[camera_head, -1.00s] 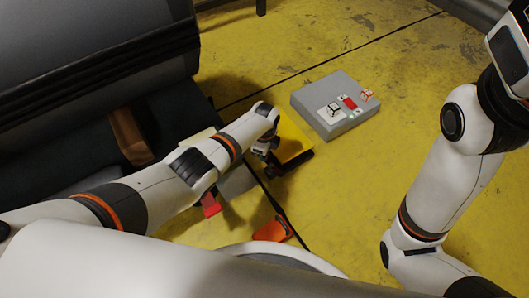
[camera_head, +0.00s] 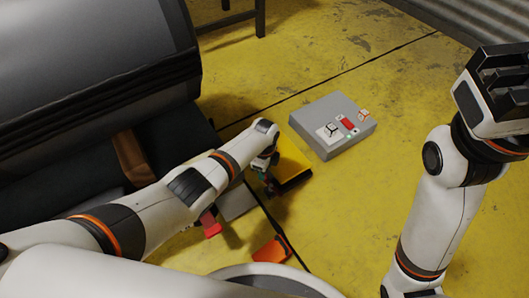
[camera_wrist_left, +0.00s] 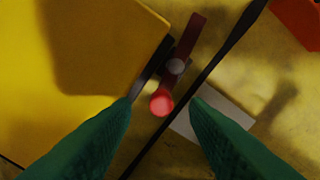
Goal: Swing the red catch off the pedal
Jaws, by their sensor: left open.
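The red catch (camera_wrist_left: 188,38) shows in the left wrist view as a narrow bar with a round grey pivot and a bright red knob (camera_wrist_left: 161,103) at its lower end. It lies along the edge of the yellow pedal (camera_wrist_left: 85,50), which also shows in the head view (camera_head: 293,163). My left gripper (camera_wrist_left: 160,106) is open, its green fingers on either side of the knob; contact cannot be told. In the head view my left gripper (camera_head: 268,184) is beside the pedal, and the catch cannot be made out. My right gripper (camera_head: 492,82) is raised at the right, away from the pedal.
A grey control box (camera_head: 340,145) with a red part and small switches stands beyond the pedal. An orange-red piece (camera_head: 270,250) and a grey block (camera_head: 237,204) with a red part (camera_head: 210,224) lie nearer. A large dark boat tube (camera_head: 90,70) fills the left. Yellow floor at right is clear.

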